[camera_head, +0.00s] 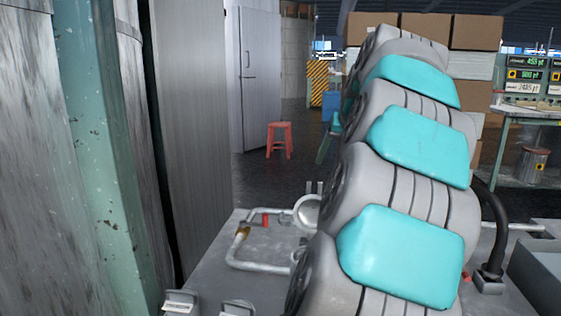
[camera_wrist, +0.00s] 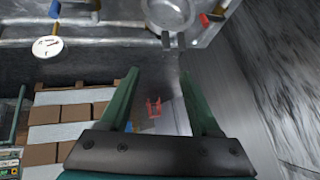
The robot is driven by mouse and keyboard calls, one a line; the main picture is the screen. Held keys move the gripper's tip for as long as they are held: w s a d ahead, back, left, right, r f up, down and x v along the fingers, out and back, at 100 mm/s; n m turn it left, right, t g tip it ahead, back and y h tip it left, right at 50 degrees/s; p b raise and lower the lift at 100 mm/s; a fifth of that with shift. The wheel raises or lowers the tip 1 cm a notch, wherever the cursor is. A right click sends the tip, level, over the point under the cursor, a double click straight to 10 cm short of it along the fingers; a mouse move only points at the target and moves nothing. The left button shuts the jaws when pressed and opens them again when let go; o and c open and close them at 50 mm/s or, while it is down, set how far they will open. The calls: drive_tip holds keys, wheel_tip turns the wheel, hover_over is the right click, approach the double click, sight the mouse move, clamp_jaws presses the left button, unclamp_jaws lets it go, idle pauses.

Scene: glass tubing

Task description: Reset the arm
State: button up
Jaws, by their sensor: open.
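My gripper (camera_wrist: 159,76) shows in the wrist view with its two green fingers spread wide apart. Nothing is between the fingertips, and I see no object held. My arm (camera_head: 415,145), grey with turquoise covers, rises across the right half of the head view. It hides much of what lies behind it. A green sliver at the arm's left edge may be part of my gripper, but I cannot tell.
Metal tubing (camera_head: 262,266) with a red-handled valve lies on a grey bench (camera_head: 205,290). It also shows in the wrist view (camera_wrist: 115,22). A red stool (camera_head: 279,140) stands beyond on open floor. A grey cabinet (camera_head: 195,110) and green post (camera_head: 100,170) stand left. Stacked boxes (camera_head: 480,32) stand behind.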

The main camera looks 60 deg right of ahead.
drive_tip(key=shift+w, duration=0.1)
drive_tip(key=w+a+f+n+y, duration=0.2)
drive_tip(key=w+a+f, duration=0.1)
drive_tip(key=w+a, duration=0.4)
drive_tip(key=w+a+f+n+y, duration=0.1)
drive_tip(key=w+a+f+n, duration=0.1)
drive_tip(key=w+a+f, duration=0.35)
drive_tip(key=w+a+f+n+g+y, duration=0.1)
drive_tip(key=a+f+n, duration=0.15)
drive_tip(key=a, duration=0.65)
drive_tip(key=w+a+f+n+g+y, duration=0.1)
drive_tip(key=w+a+f, duration=0.15)
drive_tip(key=a, duration=0.65)
drive_tip(key=s+a+f+n+g, duration=0.1)
drive_tip(key=s+a+f, duration=0.25)
drive_tip(key=a, duration=0.25)
drive_tip(key=s+a+f+n+g, duration=0.1)
drive_tip(key=s+a+f, duration=0.1)
drive_tip(key=a+f, duration=0.3)
drive_tip(key=s+a+f+n+g, duration=0.3)
drive_tip(key=s+a+f, duration=0.5)
drive_tip(key=s, duration=0.5)
drive_tip(key=shift+a+f, duration=0.2)
drive_tip(key=shift+a, duration=0.4)
